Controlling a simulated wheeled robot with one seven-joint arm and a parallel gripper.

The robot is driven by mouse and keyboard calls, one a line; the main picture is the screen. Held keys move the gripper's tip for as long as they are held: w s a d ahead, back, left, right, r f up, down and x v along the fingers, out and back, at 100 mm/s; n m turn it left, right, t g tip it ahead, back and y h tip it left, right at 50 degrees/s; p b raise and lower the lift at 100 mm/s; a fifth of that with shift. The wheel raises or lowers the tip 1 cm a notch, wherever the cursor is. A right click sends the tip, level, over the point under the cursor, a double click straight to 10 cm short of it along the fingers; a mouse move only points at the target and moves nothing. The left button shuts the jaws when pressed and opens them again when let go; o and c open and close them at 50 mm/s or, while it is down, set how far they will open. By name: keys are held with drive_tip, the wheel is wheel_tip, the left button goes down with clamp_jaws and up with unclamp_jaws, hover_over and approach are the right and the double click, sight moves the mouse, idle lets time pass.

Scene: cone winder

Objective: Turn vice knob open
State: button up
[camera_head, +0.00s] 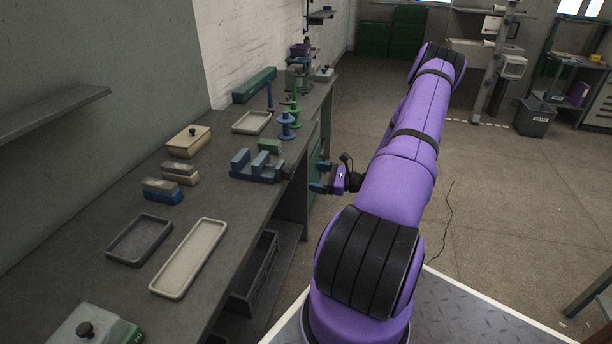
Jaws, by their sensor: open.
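The blue-grey vice (258,170) sits near the front edge of the workbench, its jaws standing up with a gap between them. Its dark knob (287,172) is at the right end, by the bench edge, and is small and hard to make out. My gripper (319,177) is open, with its two dark fingers pointing left toward the knob. It appears to be just off the bench edge, to the right of the knob, with nothing seen between the fingers. A gap shows between fingertips and knob; its depth is unclear.
The workbench (115,287) holds a long pale tray (190,258), a dark tray (139,240), blocks (162,191) and a green block (270,145) behind the vice. Blue (287,126) and green spools stand farther back. The floor right of my arm is mostly clear.

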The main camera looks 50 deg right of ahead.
sight(293, 171)
drive_tip(key=shift+s+d, duration=0.2)
drive_tip(key=shift+s, duration=0.35)
drive_tip(key=a+f+m+g+y, duration=0.1)
drive_tip(key=a+f+m+y, duration=0.25)
drive_tip(key=a, duration=0.35)
drive_tip(key=d+r+m+t+h, duration=0.1)
drive_tip(key=d+r+m+h, duration=0.25)
drive_tip(key=d, duration=0.35)
drive_tip(key=shift+n, duration=0.5)
drive_tip(key=x, duration=1)
drive_tip(key=shift+w+r, duration=0.15)
drive_tip(key=shift+r, duration=0.2)
drive_tip(key=c, duration=0.9)
